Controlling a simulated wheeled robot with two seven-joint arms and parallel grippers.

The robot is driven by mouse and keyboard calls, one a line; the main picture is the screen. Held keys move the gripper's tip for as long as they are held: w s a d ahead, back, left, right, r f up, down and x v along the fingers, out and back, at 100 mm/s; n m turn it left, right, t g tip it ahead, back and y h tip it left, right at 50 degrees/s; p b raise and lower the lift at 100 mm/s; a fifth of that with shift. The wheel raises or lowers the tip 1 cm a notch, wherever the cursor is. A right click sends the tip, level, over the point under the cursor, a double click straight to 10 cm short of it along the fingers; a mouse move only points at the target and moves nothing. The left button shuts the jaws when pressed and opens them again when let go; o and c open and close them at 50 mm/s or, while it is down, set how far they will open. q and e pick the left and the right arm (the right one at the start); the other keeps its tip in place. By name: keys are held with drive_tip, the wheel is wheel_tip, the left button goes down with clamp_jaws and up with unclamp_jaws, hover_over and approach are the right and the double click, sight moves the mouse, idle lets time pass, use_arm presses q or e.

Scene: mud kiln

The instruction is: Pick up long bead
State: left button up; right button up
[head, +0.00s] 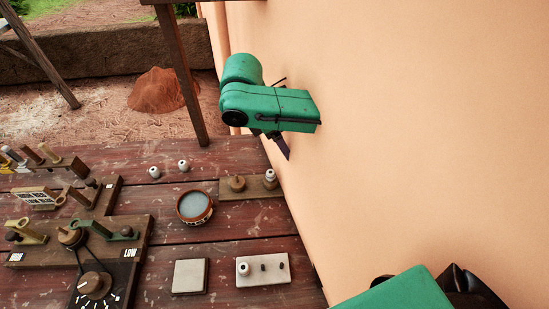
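Several small white beads show. Two (154,172) (183,164) sit on the red plank table behind the round bowl. One (270,175) is at the right end of a brown wooden block, close to the wall. One (243,268) is on a pale plate with two dark pegs. They are too small to tell which is the long bead. A green arm part hangs above the table's far right edge, against the wall; dark parts under it look like my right gripper (280,145), well above the beads. Its finger opening cannot be made out. My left gripper is not in view.
The peach wall (430,130) closes off the table's right side. A bowl of grey liquid (194,207), a pale square tile (189,276) and a dial board (95,285) stand on the table. Wooden tools and racks crowd the left. A wooden post (183,80) rises behind.

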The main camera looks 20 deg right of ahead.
drive_tip(key=f, duration=0.2)
hover_over(304, 171)
drive_tip(key=a, duration=0.2)
drive_tip(key=f, duration=0.5)
drive_tip(key=shift+s+d+f, duration=0.1)
drive_tip(key=shift+s+d, duration=0.05)
drive_tip(key=shift+s, duration=0.25)
drive_tip(key=x, duration=0.3)
drive_tip(key=w+p+x, duration=0.1)
drive_tip(key=x, duration=0.1)
drive_tip(key=shift+a+f, duration=0.25)
drive_tip(key=shift+f, duration=0.05)
drive_tip(key=shift+d+f, duration=0.15)
drive_tip(key=shift+c, duration=1)
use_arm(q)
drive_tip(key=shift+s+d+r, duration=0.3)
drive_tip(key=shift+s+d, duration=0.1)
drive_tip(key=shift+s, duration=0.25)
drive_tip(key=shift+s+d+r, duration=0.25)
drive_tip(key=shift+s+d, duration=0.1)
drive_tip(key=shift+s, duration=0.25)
use_arm(e)
drive_tip(key=c, duration=0.9)
